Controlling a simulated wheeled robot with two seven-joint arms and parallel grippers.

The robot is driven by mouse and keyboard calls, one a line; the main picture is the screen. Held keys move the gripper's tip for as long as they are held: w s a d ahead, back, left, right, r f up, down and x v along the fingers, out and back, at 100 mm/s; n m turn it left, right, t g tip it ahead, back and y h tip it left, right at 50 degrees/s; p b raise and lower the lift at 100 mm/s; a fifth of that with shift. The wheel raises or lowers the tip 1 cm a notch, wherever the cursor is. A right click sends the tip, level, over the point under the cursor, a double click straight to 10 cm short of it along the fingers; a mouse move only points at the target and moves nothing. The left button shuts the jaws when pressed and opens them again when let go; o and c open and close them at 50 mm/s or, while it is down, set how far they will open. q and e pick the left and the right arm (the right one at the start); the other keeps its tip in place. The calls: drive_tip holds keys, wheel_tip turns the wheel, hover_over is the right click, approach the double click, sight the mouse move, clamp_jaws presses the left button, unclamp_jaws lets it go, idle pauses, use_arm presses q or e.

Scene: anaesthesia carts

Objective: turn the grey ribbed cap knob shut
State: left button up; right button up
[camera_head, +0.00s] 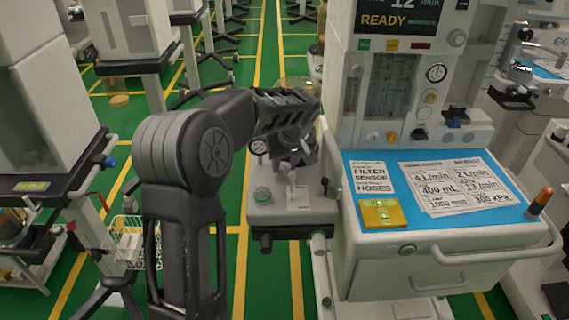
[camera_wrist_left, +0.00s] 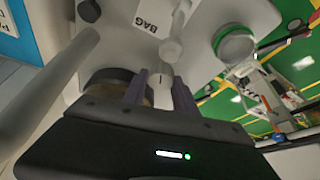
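My left gripper (camera_wrist_left: 160,82) shows in the left wrist view with its two dark fingers apart. A pale grey knob-like piece (camera_wrist_left: 160,73) with a dark tick mark lies between the fingertips; it may be the cap knob, but its ribs are not clear. I cannot tell whether the fingers touch it. In the head view my left gripper (camera_head: 301,152) is over the grey absorber block left of the machine, and the arm hides part of what is there. My right gripper is not in view.
A green-ringed round cap (camera_wrist_left: 236,46) and a plate with a BAG label (camera_wrist_left: 152,18) are close by. A pale bar (camera_wrist_left: 50,77) runs along the left. The machine's blue worktop (camera_head: 385,218) is right of the arm. Green floor (camera_head: 267,285) is open below.

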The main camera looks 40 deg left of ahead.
use_arm(q)
clamp_jaws()
drive_tip(key=shift+m, duration=0.5)
drive_tip(key=m+t+h, duration=0.1)
drive_tip(key=m, duration=0.1)
drive_tip(key=shift+s+a+m, duration=0.1)
drive_tip(key=shift+m, duration=0.2)
drive_tip(key=m+h, duration=0.1)
drive_tip(key=m, duration=0.2)
drive_tip(key=m+t+h, duration=0.1)
drive_tip(key=m, duration=0.2)
drive_tip(key=shift+a+p, duration=0.2)
drive_tip(key=shift+p, duration=0.1)
drive_tip(key=m+h, duration=0.1)
drive_tip(key=m, duration=0.2)
drive_tip(key=m+h, duration=0.1)
drive_tip(key=m, duration=0.2)
drive_tip(key=shift+a+m+h, duration=0.1)
drive_tip(key=shift+m+h, duration=0.2)
drive_tip(key=shift+h, duration=0.1)
drive_tip(key=shift+m+g+h, duration=0.3)
drive_tip(key=shift+m+g, duration=0.1)
drive_tip(key=shift+m, duration=0.5)
drive_tip(key=shift+m+g+h+p, duration=0.5)
drive_tip(key=shift+m+g+p, duration=0.15)
drive_tip(key=shift+m, duration=1.15)
drive_tip(key=shift+a, duration=0.1)
